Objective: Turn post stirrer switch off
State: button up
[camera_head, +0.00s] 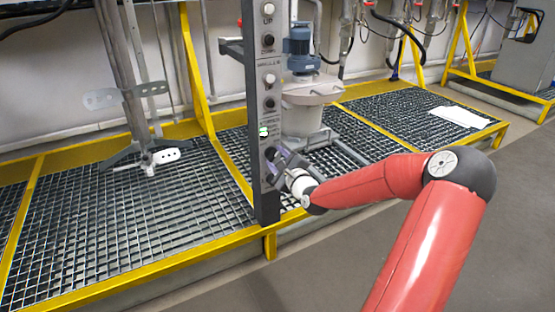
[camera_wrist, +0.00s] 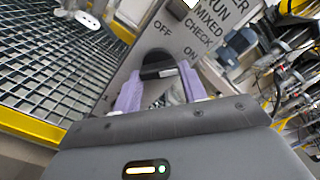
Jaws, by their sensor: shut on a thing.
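The dark grey control post (camera_head: 257,190) stands upright on the grating, with a column of buttons and knobs on its face. The stirrer switch is a black rotary knob (camera_wrist: 158,70), seen in the wrist view on a grey panel (camera_wrist: 205,45) with OFF printed above it and ON to its right. My gripper (camera_head: 284,160) is at the lower part of the post. In the wrist view its two purple fingers are on either side of the knob, shut on it. The fingers hide part of the knob, and I cannot tell which label it points to.
A blue motor (camera_head: 301,48) on a grey vessel (camera_head: 310,92) stands just right of the post. A stirrer shaft (camera_head: 125,75) is to the left. Yellow-edged grating (camera_head: 90,220) spreads around the post. Grey floor (camera_head: 350,260) in front is open.

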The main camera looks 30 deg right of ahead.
jog(key=n, duration=0.3)
jog(key=shift+r, duration=0.1)
jog(key=n, duration=0.4)
jog(key=shift+n, duration=0.4)
jog(key=n+b, duration=0.1)
jog(key=n, duration=0.2)
jog(key=shift+a+n, duration=0.1)
jog(key=shift+n, duration=0.2)
jog(key=shift+r+n+b, duration=0.15)
jog(key=shift+n+b, duration=0.65)
jog(key=shift+n, duration=1.2)
jog(key=o, duration=1)
jog(key=shift+r, duration=0.1)
jog(key=shift+s, duration=0.1)
